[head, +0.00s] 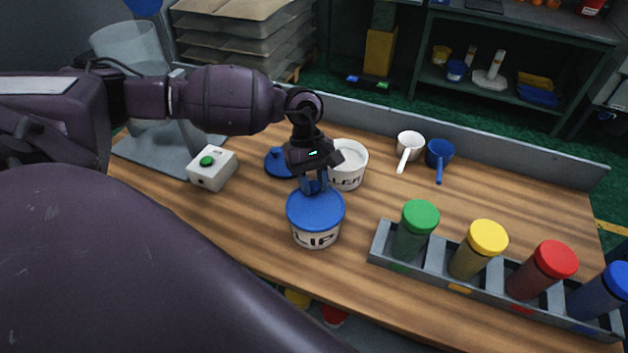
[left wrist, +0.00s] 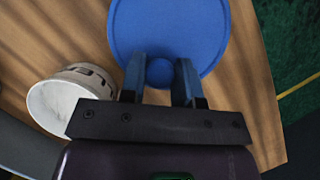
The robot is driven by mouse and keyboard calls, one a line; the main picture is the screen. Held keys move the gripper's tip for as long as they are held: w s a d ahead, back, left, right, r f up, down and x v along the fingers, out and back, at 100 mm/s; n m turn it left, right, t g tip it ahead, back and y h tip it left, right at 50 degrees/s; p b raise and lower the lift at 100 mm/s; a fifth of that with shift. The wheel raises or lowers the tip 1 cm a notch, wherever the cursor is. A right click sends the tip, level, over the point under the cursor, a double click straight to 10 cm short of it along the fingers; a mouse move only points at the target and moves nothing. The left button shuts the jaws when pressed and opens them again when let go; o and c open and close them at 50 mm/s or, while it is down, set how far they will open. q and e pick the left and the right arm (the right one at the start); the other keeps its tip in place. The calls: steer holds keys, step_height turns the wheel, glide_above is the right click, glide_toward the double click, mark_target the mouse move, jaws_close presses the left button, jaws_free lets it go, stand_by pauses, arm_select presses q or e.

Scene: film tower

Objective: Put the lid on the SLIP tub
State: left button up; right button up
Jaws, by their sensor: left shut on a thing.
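The SLIP tub (head: 316,238) is white with black letters, of which "LIP" shows, and stands upright on the wooden bench. A blue round lid (head: 310,210) covers its top; it looks level and at the rim, but I cannot tell whether it is fully seated. My left gripper (head: 314,187) is above it, shut on the lid's knob. In the left wrist view, the fingers (left wrist: 160,76) are on either side of the round knob of the lid (left wrist: 172,28), which hides the SLIP tub beneath. My right gripper is not in view.
Another open white tub (head: 347,177) with pale contents stands just behind, beside a second blue lid (head: 279,163). A white scoop (head: 409,145) and blue scoop (head: 440,153) lie at the back. A grey rack (head: 378,246) of capped bottles is at right. A button box (head: 212,168) is left.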

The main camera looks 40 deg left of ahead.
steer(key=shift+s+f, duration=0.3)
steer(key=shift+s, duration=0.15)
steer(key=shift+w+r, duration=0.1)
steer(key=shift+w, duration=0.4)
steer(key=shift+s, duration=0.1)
arm_select(q)
steer(key=o, duration=0.8)
steer(key=shift+o, duration=0.7)
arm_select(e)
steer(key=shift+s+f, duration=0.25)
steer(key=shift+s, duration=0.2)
arm_select(q)
steer(key=o, duration=0.5)
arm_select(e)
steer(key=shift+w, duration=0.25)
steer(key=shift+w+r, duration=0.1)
